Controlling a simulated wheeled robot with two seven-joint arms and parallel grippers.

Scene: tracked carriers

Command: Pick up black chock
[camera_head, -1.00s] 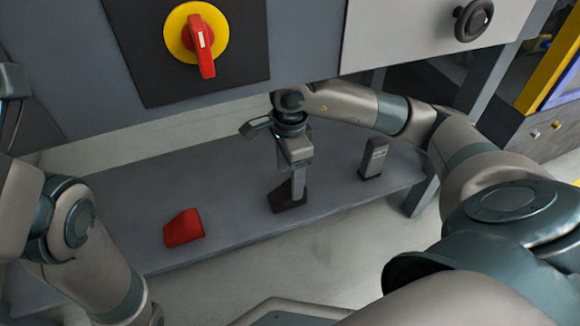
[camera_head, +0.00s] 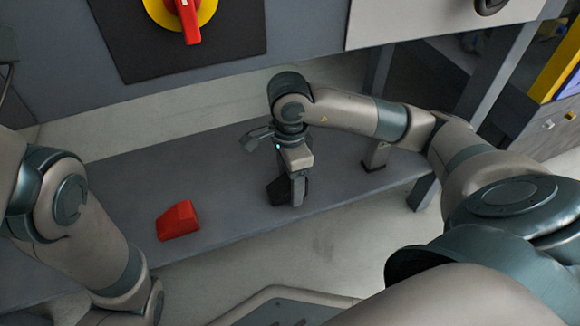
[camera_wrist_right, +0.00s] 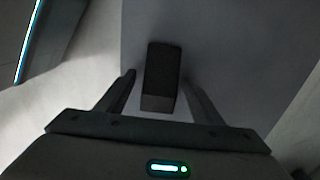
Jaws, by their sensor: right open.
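The black chock (camera_head: 277,190) lies on the grey shelf (camera_head: 238,212), partly hidden behind my right gripper (camera_head: 291,196) in the head view. In the right wrist view the black chock (camera_wrist_right: 161,75) is a dark block with a lighter near end. It lies between the two spread fingers of my right gripper (camera_wrist_right: 160,88), with a gap on each side. The right gripper is open, and it points down at the shelf. My left arm comes in at the left of the head view, but its gripper does not show.
A red chock (camera_head: 178,221) lies on the shelf, left of the black one. A grey block-like thing (camera_head: 376,156) stands to the right, partly behind my right arm. A panel with a red and yellow rotary switch (camera_head: 188,14) hangs above the shelf.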

